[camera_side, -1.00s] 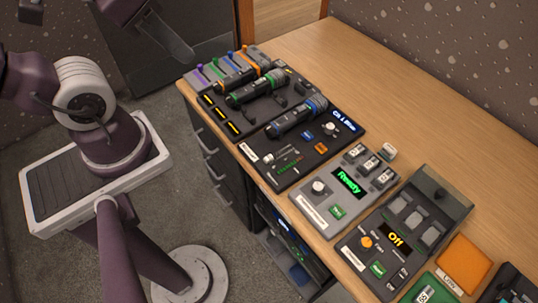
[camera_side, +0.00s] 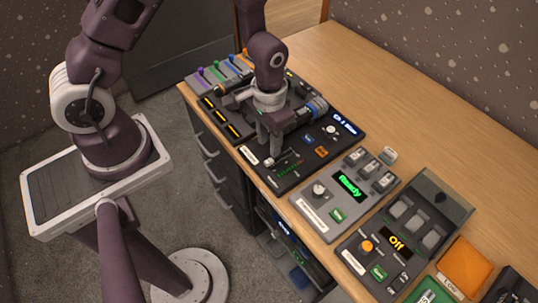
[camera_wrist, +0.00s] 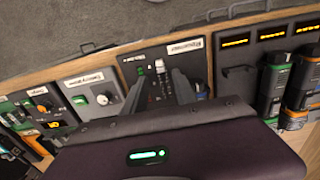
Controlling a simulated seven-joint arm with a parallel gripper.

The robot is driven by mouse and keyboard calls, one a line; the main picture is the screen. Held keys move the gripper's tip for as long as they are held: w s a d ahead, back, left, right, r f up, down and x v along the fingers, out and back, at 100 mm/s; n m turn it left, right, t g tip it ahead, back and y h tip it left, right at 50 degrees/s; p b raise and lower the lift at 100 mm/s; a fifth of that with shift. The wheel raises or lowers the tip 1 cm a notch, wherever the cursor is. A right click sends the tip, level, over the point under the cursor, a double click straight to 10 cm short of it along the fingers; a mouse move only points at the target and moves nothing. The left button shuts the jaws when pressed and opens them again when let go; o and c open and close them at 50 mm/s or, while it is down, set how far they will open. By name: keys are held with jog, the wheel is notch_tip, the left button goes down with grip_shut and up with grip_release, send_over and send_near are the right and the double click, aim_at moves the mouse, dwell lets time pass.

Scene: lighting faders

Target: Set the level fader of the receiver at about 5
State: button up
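The receiver (camera_side: 297,170) is a black panel with a blue-lit display and a green level scale (camera_side: 289,169) at its front. Its level fader has a small pale knob (camera_side: 269,161) near the left end of the scale; the knob also shows in the wrist view (camera_wrist: 160,67). My gripper (camera_side: 270,148) points down over the front left of the receiver, just above and behind the knob. In the wrist view its two fingers (camera_wrist: 158,78) are apart, with the knob in line with the gap beyond their tips. I see no clear contact with the knob.
Microphones (camera_side: 312,108) lie in a holder at the back left of the receiver, close to my gripper. The desk's back right is clear.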

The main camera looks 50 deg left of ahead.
aim_at(269, 161)
notch_tip(269, 161, down, 6)
jog(key=shift+f, duration=0.2)
grip_shut()
dwell(1.4)
